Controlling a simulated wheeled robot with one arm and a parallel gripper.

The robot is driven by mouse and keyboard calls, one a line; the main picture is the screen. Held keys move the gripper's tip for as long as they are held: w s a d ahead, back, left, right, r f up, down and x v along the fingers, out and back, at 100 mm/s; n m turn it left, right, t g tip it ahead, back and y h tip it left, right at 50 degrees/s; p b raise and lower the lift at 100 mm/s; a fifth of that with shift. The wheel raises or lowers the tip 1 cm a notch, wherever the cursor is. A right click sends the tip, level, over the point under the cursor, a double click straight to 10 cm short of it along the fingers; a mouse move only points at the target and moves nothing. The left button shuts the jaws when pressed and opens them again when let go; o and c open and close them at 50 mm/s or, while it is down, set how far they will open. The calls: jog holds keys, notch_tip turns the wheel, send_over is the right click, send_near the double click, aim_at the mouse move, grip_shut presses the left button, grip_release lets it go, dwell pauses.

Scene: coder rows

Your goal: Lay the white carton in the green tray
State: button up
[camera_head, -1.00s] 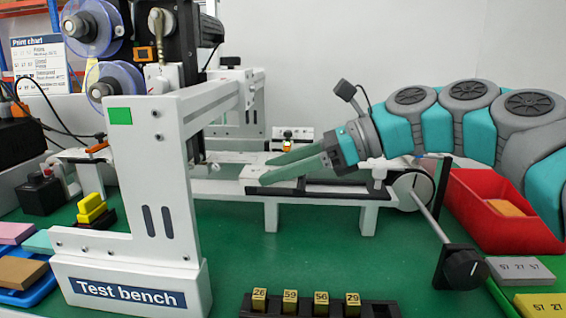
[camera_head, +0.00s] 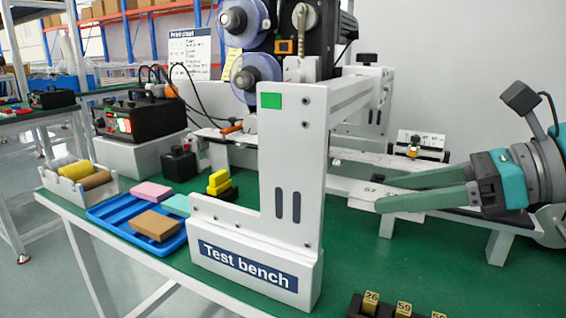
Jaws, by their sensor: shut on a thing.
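The white carton (camera_head: 361,201) has dark printed digits on its top. It is a flat block at the conveyor of the test bench, partly covered by the fingers. My gripper (camera_head: 367,197), with two long green fingers, reaches in from the right and is shut on the white carton. The picture does not clearly show whether the carton is clear of the conveyor. The green tray is not in this view.
The white test bench frame (camera_head: 293,180) stands upright left of my gripper. A blue tray (camera_head: 118,238) at the left holds pink, teal and brown cartons. Yellow blocks (camera_head: 219,182) sit on a dark base. Numbered blocks (camera_head: 372,303) stand in a black rack in front.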

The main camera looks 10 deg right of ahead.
jog(key=w+d, duration=0.3)
jog(key=w, duration=0.1)
jog(key=w+d+f, duration=0.1)
jog(key=w+d, duration=0.2)
jog(key=w, duration=0.2)
jog(key=w+d+p, duration=0.1)
jog(key=w+d, duration=0.2)
jog(key=w, duration=0.1)
jog(key=shift+w+d+f, duration=0.15)
jog(key=shift+d+f, duration=0.05)
jog(key=shift+f, duration=0.05)
notch_tip(320, 180, down, 2)
jog(key=shift+a, duration=0.15)
jog(key=shift+f+p, duration=0.35)
jog(key=shift+p, duration=0.2)
jog(key=shift+f, duration=0.15)
jog(key=shift+f, duration=0.15)
jog(key=o, duration=1.4)
jog(key=shift+o, duration=0.2)
jog(key=shift+f+b, duration=0.25)
jog(key=shift+b, duration=0.5)
